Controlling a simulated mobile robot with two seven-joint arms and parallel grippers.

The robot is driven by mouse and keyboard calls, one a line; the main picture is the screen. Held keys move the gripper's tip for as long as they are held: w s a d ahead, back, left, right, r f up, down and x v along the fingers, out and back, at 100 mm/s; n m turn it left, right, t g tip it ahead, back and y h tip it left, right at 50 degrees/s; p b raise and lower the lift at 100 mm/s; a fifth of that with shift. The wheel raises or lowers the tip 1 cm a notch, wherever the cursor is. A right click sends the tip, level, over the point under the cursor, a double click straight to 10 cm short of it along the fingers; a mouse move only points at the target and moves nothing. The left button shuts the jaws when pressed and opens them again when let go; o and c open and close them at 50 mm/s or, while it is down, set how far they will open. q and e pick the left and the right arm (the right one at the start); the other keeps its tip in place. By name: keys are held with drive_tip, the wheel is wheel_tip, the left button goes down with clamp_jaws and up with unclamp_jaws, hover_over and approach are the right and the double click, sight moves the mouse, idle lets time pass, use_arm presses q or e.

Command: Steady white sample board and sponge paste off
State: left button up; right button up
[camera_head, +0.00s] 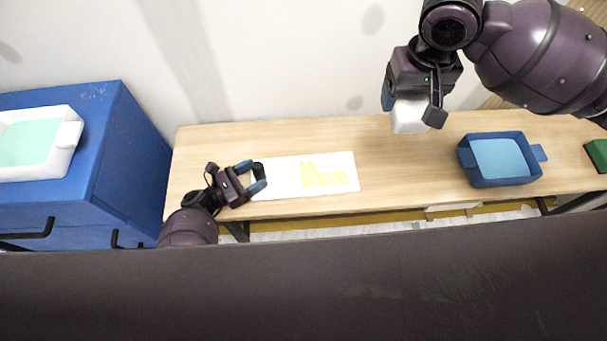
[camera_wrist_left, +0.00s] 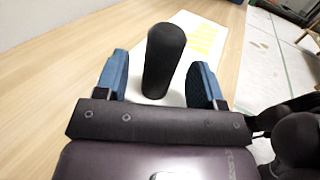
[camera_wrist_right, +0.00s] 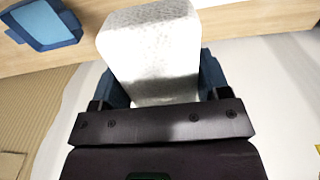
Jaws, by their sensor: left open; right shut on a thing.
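The white sample board (camera_head: 280,186) lies flat on the wooden table, with yellow paste (camera_head: 323,175) on its middle and right part. The paste also shows in the left wrist view (camera_wrist_left: 207,40). A black upright handle (camera_wrist_left: 163,62) stands at the board's left end. My left gripper (camera_head: 254,178) is open, with one blue finger on either side of the handle. Gaps show between fingers and handle in the left wrist view. My right gripper (camera_head: 411,106) is shut on a white sponge (camera_head: 407,118), held up to the right of the board, over the table's back edge in the picture.
A blue tray (camera_head: 484,180) with a light blue inside sits at the table's right. A green object (camera_head: 598,154) is at the far right. A blue cabinet (camera_head: 120,130) on the left carries a white tray (camera_head: 66,148). The table between board and blue tray is clear.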

use_arm(q)
drive_tip(key=shift+w+d, duration=0.1)
drive_tip(key=shift+d, duration=0.1)
drive_tip(key=shift+w+d, duration=0.35)
drive_tip(key=shift+d, duration=0.25)
clamp_jaws()
idle(0.9)
